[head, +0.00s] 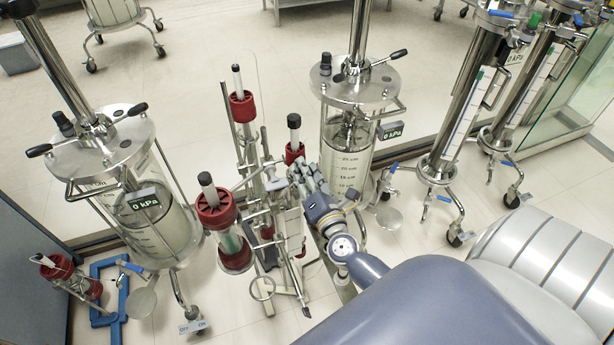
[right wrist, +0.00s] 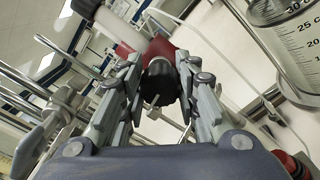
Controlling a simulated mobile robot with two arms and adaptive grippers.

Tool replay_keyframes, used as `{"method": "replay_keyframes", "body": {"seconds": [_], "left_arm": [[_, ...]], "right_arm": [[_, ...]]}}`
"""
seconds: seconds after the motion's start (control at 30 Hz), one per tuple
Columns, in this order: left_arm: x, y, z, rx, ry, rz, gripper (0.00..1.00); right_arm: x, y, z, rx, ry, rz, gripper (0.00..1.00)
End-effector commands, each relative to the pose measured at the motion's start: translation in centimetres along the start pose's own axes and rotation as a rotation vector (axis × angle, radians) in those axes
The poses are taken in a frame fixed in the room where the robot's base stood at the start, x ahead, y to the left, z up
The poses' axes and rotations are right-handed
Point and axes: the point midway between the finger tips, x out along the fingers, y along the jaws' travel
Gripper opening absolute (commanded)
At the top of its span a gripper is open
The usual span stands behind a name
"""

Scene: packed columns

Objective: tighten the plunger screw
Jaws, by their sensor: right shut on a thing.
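A slim column with a red collar (head: 295,152) and a black-topped white plunger (head: 294,121) stands in the middle of the head view. My right gripper (head: 297,170) is at this column, just below the red collar. In the right wrist view, the fingers of my right gripper (right wrist: 161,68) are closed around a dark knob-like plunger screw (right wrist: 160,84), with the red collar (right wrist: 159,49) right behind it. A small metal bar shows below the screw. In the head view the screw is hidden by the fingers. My left gripper is not in view.
Other red-collared columns (head: 216,212) stand close by on the left, among thin metal stands and clamps. Large clear vessels with steel lids (head: 355,82) (head: 107,142) flank them. More wheeled columns (head: 462,100) stand at right. The floor behind is mostly free.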

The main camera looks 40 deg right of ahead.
Motion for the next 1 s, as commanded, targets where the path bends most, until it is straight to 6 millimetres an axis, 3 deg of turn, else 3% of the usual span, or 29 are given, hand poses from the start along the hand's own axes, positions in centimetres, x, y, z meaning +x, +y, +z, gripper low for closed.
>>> {"method": "replay_keyframes", "body": {"seconds": [0.07,0.1,0.2,0.57,1.0], "left_arm": [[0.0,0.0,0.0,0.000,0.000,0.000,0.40],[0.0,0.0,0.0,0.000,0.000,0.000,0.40],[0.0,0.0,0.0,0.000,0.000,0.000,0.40],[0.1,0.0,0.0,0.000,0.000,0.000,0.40],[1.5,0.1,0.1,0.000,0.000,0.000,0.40]], "right_arm": [[0.0,0.0,0.0,0.128,0.000,0.000,0.06],[0.0,0.0,0.0,0.162,0.000,0.000,0.32],[0.0,0.0,0.0,0.153,0.000,0.000,0.51],[-0.3,-0.1,-0.1,0.150,0.000,-0.001,0.51],[-4.6,-0.2,-0.1,0.149,0.000,-0.001,0.51]]}}
